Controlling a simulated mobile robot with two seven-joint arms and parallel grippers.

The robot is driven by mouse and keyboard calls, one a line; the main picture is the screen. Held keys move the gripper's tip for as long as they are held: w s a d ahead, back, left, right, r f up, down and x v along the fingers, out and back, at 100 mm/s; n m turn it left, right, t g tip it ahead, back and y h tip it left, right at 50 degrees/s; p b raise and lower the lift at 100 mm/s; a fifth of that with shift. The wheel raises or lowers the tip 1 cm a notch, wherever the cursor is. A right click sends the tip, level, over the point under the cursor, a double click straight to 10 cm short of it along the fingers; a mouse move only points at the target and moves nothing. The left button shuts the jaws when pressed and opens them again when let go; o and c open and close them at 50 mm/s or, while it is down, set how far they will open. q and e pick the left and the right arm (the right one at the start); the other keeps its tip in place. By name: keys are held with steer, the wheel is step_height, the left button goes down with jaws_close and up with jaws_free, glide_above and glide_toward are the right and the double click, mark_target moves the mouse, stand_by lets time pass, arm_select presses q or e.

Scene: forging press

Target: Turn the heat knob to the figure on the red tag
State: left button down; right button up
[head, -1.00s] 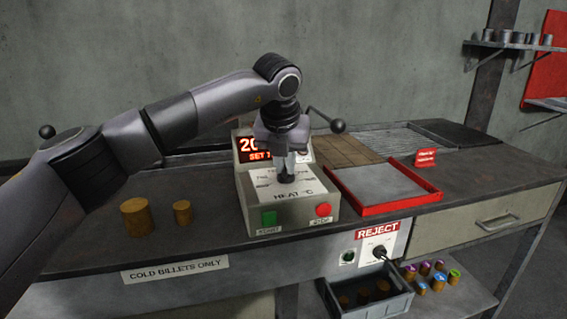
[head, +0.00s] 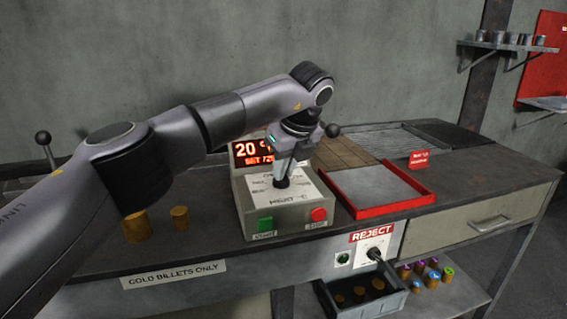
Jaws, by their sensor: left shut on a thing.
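The heat knob (head: 282,183) is a small black knob on top of the grey control box (head: 245,207). My left gripper (head: 283,176) points down from above and is shut on the knob. The display (head: 252,150) behind it glows red and reads 20 with a "SET" line below, partly hidden by my gripper. Much of the dial's scale is hidden by my gripper. My right gripper is not in view.
A green button (head: 265,225) and a red button (head: 319,214) are on the box's front. The red-rimmed tray (head: 395,207) lies to its right. Two brown billets (head: 180,217) stand at left. A reject bin (head: 366,303) with pieces sits below.

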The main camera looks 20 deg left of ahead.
arm_select(q)
steer(key=shift+r, duration=0.1)
stand_by(0.5)
steer(key=c, duration=1.2)
jaws_free()
steer(key=v, duration=0.7)
steer(key=shift+d, duration=0.1)
